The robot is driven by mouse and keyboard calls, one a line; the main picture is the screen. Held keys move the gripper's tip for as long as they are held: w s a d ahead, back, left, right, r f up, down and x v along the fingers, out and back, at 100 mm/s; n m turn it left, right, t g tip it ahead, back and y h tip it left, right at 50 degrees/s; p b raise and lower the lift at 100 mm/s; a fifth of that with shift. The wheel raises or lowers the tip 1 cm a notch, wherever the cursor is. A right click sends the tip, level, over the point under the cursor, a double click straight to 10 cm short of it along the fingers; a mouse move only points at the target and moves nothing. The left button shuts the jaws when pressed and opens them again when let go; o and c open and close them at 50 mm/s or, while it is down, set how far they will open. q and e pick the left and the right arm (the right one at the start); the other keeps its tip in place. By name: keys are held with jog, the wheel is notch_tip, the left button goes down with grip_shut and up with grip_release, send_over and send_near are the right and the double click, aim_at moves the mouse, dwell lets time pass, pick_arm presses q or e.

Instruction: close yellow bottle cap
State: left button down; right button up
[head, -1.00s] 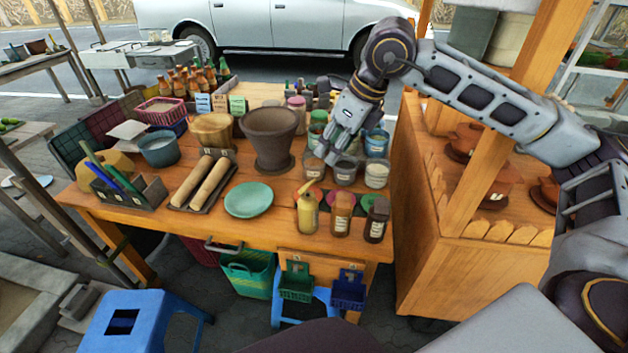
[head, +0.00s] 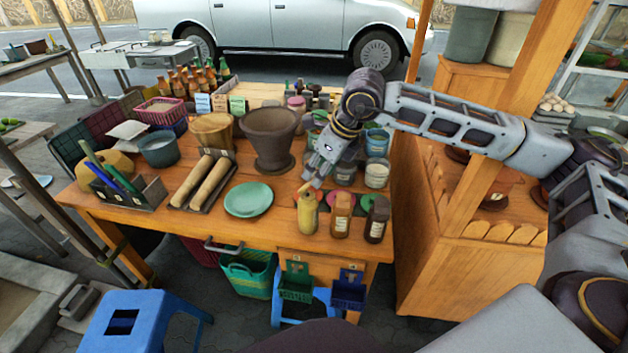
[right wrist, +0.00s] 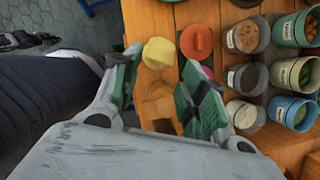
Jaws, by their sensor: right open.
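The yellow bottle (head: 308,215) stands upright near the table's front edge, leftmost of three small bottles. It also shows from above in the right wrist view (right wrist: 158,52). A round orange-red piece (right wrist: 197,42) lies just behind it; whether this is its cap or is joined to it I cannot tell. In the head view a bit of red shows at the bottle's top. My right gripper (head: 314,180) is above and just behind the yellow bottle. In the right wrist view its fingers (right wrist: 163,92) are apart with nothing held between them. My left gripper is out of view.
An orange-brown bottle (head: 341,216) and a dark bottle (head: 376,220) stand close on the right. Several jars and cups, including a jar (head: 376,175), stand behind. A green plate (head: 248,200) lies to the left. A wooden post (head: 500,140) rises at the right.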

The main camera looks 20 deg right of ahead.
aim_at(306, 186)
jog(key=shift+x, duration=2.4)
jog(key=shift+r, duration=0.1)
jog(key=shift+c, duration=0.4)
grip_shut()
